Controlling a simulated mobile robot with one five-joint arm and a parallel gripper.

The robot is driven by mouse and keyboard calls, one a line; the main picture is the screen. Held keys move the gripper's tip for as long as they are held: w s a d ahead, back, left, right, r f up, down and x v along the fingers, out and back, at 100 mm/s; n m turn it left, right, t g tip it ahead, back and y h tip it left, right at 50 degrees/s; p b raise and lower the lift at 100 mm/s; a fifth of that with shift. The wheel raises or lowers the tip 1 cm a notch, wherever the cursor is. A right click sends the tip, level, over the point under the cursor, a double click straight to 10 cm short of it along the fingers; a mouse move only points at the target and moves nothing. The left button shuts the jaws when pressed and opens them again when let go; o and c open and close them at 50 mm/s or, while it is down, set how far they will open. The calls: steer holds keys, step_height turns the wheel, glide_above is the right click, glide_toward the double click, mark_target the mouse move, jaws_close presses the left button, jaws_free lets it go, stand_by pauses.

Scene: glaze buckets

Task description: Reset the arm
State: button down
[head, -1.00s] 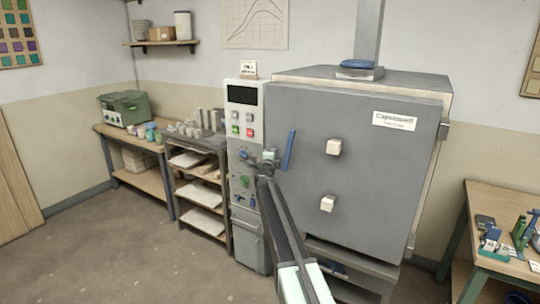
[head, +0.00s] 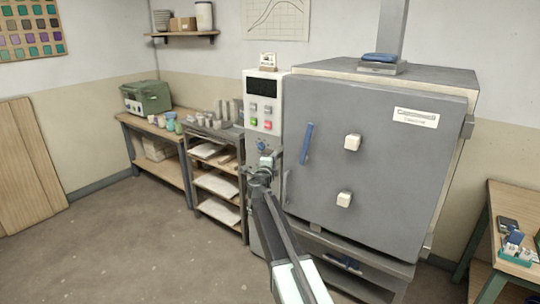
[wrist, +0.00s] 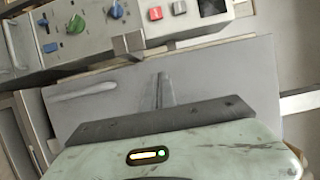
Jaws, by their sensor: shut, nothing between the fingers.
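My gripper (head: 262,166) is at the end of my raised arm, in front of the lower part of the kiln's control panel (head: 263,88) in the head view. It is shut and holds nothing. The large grey kiln (head: 380,150) stands just to its right, with its door shut, a blue handle (head: 307,144) and two pale knobs on the front. The wrist view shows the panel's red and grey buttons (wrist: 155,13), a blue knob (wrist: 117,11) and a green knob (wrist: 76,24), apart from my gripper. I cannot tell how far the fingertips are from the panel.
A shelf rack (head: 217,183) with pale slabs stands left of the panel. Beyond it is a wooden bench (head: 162,170) with a green machine (head: 146,97). A table (head: 515,205) with small items is at the far right. The floor at left is clear.

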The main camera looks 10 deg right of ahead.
steer(key=s+a+r+n+t+y+p, duration=0.2)
steer(key=s+a+r+n+y, duration=0.2)
steer(key=s+a+n+y, duration=0.4)
steer(key=s+a+f+n+g+y, duration=0.45)
steer(key=s+a+f+n, duration=0.25)
steer(key=s+f+n, duration=0.3)
steer(key=s+d+f+n+g+h, duration=0.1)
steer(key=s+f+g, duration=0.3)
steer(key=s, duration=0.5)
steer(key=s+d+f+n+g+h, duration=0.2)
steer(key=s+f+g, duration=0.3)
steer(key=s, duration=0.4)
steer(key=s+d+f+n+g+h+p, duration=0.1)
steer(key=s+d+f+n+g, duration=0.1)
steer(key=s, duration=0.7)
step_height(320, 180, down, 4)
steer(key=d+g, duration=0.1)
steer(key=g, duration=0.1)
steer(key=shift+d+r+g, duration=0.15)
steer(key=shift+d+g, duration=0.15)
steer(key=shift+g, duration=0.05)
